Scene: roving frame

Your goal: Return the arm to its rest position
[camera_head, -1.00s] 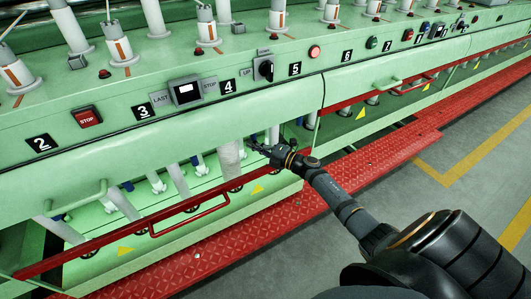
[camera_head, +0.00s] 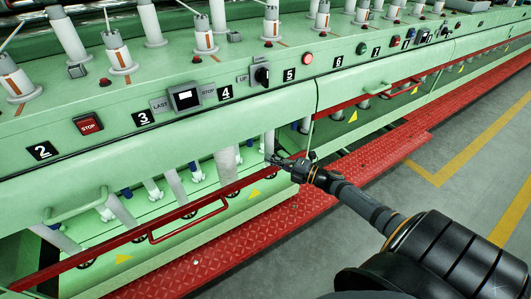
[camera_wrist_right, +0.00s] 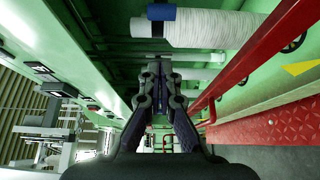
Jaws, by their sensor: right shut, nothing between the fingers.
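My right arm comes in from the lower right in the head view. Its gripper (camera_head: 277,160) is in front of the green machine (camera_head: 215,125), near the opening below its front panel and close to the red rail (camera_head: 225,190). The right wrist view shows the gripper (camera_wrist_right: 161,62) from behind, its fingers together and empty. A white yarn bobbin with a blue end (camera_wrist_right: 215,28) lies just beyond the fingertips in that view, apart from them as far as I can tell. My left gripper is not in view.
The panel carries a red stop button (camera_head: 88,123), a small display (camera_head: 185,96) and a black knob (camera_head: 262,74). White bobbins (camera_head: 227,160) stand inside the opening. A red tread step (camera_head: 375,155) runs along the base. Grey floor (camera_head: 465,140) at right is clear.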

